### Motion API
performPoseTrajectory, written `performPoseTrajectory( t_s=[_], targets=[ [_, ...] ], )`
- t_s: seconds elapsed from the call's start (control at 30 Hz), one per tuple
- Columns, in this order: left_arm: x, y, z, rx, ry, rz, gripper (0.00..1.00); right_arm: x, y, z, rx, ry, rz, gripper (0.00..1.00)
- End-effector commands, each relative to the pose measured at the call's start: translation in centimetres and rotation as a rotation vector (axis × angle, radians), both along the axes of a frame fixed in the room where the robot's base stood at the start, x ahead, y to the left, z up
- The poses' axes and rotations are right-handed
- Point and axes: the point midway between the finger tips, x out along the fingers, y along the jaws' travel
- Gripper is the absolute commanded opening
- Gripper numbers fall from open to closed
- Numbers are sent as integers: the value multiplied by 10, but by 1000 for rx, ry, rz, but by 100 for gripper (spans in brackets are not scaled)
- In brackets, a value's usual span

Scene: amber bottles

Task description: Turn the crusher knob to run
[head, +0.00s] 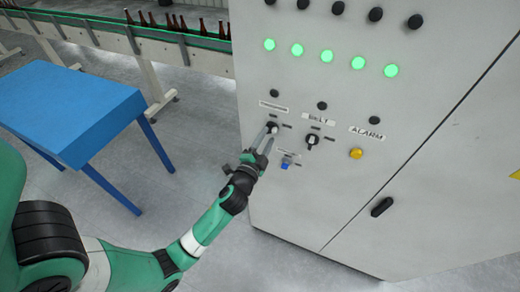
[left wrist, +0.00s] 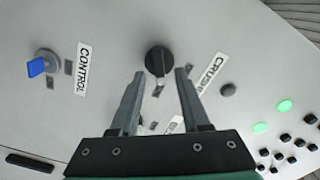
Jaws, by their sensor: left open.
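The crusher knob (left wrist: 159,60) is a round black selector on the grey cabinet front, next to a label (left wrist: 211,73) reading "CRUSH..." with its end hidden. A pale mark on the knob points toward my gripper in the left wrist view. In the head view the knob (head: 272,127) is partly covered by my fingers. My left gripper (left wrist: 160,73) is open, its two grey fingers reaching toward the knob from either side. The fingertips are close to the knob; I cannot tell whether they touch it. My right gripper is not in view.
The belt knob (head: 312,140) is right of the crusher knob. A yellow alarm button (head: 356,154) and a blue control knob (head: 287,163) are nearby. Green lamps (head: 327,56) glow above. A blue table (head: 75,108) stands left; a bottle conveyor (head: 130,30) runs behind.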

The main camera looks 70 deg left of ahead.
Motion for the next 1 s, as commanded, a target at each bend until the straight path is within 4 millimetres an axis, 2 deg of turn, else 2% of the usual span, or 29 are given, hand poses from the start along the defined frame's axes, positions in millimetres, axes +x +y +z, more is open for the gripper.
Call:
performPoseTrajectory(
  t_s=[0.2,0.4,0.57,1.0],
  targets=[
    [-37,-38,-4,0,3,-5,46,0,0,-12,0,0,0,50],
    [-63,-64,-3,2,1,-5,46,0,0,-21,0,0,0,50],
    [-71,-70,0,0,0,-2,46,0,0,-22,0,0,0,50],
    [-71,-70,0,0,0,-1,46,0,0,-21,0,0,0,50]
  ],
)
